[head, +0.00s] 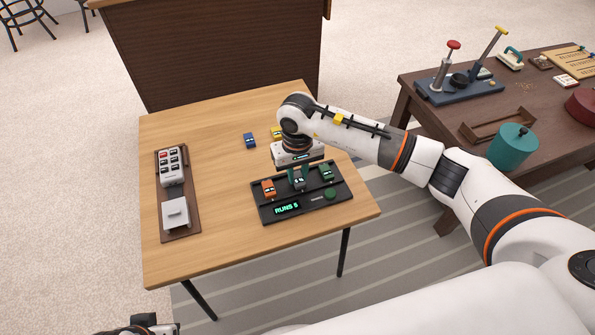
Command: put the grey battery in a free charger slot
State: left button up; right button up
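The grey battery (299,183) is at the middle slot of the black charger (265,215), between an orange battery (268,189) in the left slot and a green battery (326,172) in the right slot. My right gripper (298,174) points down over the middle slot, its fingers closed around the top of the grey battery. The gripper body partly hides the battery, and I cannot tell whether it is fully seated. Part of my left gripper (140,327) shows at the bottom left edge, away from the table; its fingers are not clear.
A blue battery (250,140) and a yellow battery (277,132) lie behind the charger on the wooden table (215,180). A brown tray (181,236) at left holds a keypad-like device (172,167) and a pale block (175,212). A dark side table (420,110) stands at right.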

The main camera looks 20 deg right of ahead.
pick_arm(q)
jog(key=shift+w, duration=0.1)
pick_arm(e)
jog(key=o, duration=0.5)
jog(key=shift+r, duration=0.3)
pick_arm(q)
jog(key=x, duration=0.3)
jog(key=p+x, duration=0.1)
jog(key=x, duration=0.1)
jog(key=shift+d+f+p, duration=0.1)
jog(key=shift+f+p, duration=0.2)
jog(key=shift+f, duration=0.15)
pick_arm(e)
notch_tip(320, 180, up, 12)
jog(key=shift+f, duration=0.25)
